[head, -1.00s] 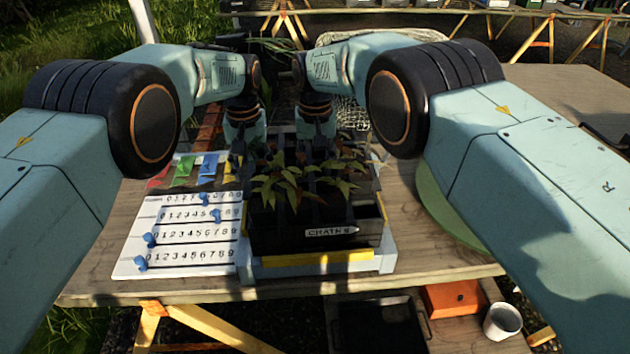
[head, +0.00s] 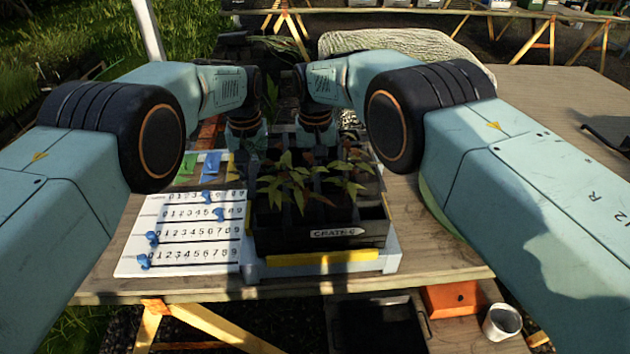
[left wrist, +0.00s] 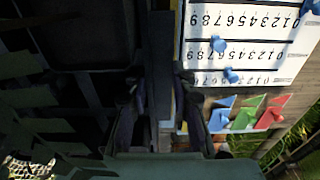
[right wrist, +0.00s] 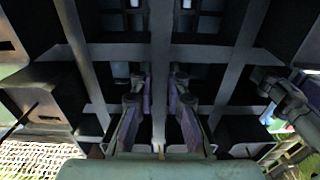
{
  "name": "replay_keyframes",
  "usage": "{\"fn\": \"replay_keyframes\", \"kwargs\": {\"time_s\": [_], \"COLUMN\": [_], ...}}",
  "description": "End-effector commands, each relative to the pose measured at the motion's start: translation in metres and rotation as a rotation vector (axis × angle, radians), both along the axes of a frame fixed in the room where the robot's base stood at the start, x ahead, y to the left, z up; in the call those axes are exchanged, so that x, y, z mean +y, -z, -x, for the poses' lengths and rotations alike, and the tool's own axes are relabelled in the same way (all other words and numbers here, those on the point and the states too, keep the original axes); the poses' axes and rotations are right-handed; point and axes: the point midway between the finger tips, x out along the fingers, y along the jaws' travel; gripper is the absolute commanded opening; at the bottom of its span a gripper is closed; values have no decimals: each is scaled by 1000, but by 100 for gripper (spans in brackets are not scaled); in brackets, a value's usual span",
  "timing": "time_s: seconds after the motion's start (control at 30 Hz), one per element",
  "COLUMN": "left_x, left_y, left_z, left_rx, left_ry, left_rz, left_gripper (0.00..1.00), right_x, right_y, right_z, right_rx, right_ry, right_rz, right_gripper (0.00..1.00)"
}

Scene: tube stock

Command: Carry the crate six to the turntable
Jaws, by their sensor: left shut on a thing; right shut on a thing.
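The crate (head: 275,240) is a dark box with a white label on its front; the label's last character is hard to read. Several dark pots with reddish-green seedlings (head: 310,185) stand in it. It sits on a pale stand with a yellow front strip (head: 322,257). My left gripper (left wrist: 158,105) is shut on the crate's edge beside the number board. My right gripper (right wrist: 159,100) is shut on a grey bar of the crate, between the pots. In the head view, seedlings partly hide both fingertips. The green round turntable (head: 436,207) is right of the crate, mostly behind my right arm.
A white number board (head: 190,235) with blue sliders lies left of the crate, with coloured flags (head: 210,167) behind it. Below the table's front edge are a black bin (head: 375,325), an orange box (head: 455,298) and a white cup (head: 502,321).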

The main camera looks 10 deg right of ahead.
Motion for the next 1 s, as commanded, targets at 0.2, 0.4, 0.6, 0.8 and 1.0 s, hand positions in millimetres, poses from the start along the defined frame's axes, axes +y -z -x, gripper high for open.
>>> {"fn": "replay_keyframes", "kwargs": {"time_s": [0.2, 0.4, 0.6, 0.8, 1.0], "left_x": [0, 0, 0, 0, 0], "left_y": [-2, -2, -2, -5, -6], "left_z": [-1, -1, -1, -2, -2], "left_rx": [-2, -2, -2, -8, -6], "left_ry": [0, 0, 1, 1, 1], "left_rz": [0, -1, -1, -1, -1], "left_gripper": [0, 0, 0, 0, 0], "right_x": [-1, -1, -1, -1, -1], "right_y": [-2, -2, -2, -5, -7], "right_z": [-1, -2, -2, -4, -3], "right_rx": [-4, -5, -5, -11, -10], "right_ry": [1, 1, 1, 1, 2], "right_rz": [1, 0, 1, 0, 1], "right_gripper": [0, 0, 0, 0, 0]}}
